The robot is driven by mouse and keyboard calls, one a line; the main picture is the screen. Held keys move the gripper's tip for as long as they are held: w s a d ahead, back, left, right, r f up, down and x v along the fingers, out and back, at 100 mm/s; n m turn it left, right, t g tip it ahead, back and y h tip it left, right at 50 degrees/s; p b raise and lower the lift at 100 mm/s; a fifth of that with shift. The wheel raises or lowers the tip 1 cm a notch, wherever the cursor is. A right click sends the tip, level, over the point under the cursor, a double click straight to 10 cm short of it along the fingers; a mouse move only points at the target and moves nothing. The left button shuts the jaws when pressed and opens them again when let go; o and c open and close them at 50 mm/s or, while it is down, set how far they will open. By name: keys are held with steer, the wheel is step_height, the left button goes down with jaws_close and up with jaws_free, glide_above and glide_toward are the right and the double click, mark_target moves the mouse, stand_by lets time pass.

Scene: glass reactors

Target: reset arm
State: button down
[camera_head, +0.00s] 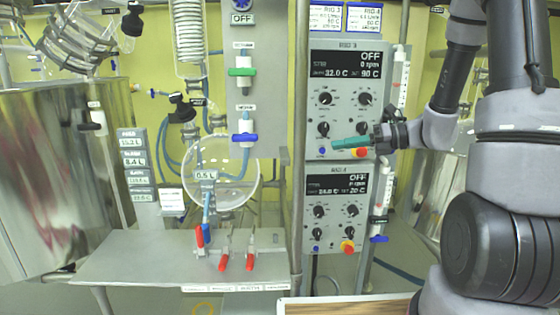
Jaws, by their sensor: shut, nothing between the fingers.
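My arm comes in from the right side of the head view. My gripper (338,144) points left, with its teal fingers shut and nothing held. It is in front of the lower part of the upper control panel (345,75), over or just beside its bottom row of buttons. I cannot tell whether the fingertips touch the panel.
A lower control panel (337,210) sits under the first. A steel shelf (130,262) with red-handled valves (237,262) is at the lower left. A round glass vessel (222,180), a coiled glass condenser (189,35) and a large steel vessel (55,170) stand left. A wood-topped surface (345,307) is at the bottom.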

steer(key=s+r+n+g+h, duration=0.1)
steer(key=s+r+n+h, duration=0.2)
steer(key=s+n, duration=0.4)
steer(key=s+r+n+g+h, duration=0.2)
steer(key=s+n+h, duration=0.25)
steer(key=n, duration=0.35)
steer(key=s+d+r+n+t+h, duration=0.5)
steer(key=d+r+n+t, duration=0.1)
steer(key=n, duration=0.5)
step_height(320, 180, up, 2)
steer(key=shift+d+r+n, duration=0.1)
steer(key=shift+d+n, duration=0.2)
steer(key=shift+d, duration=0.35)
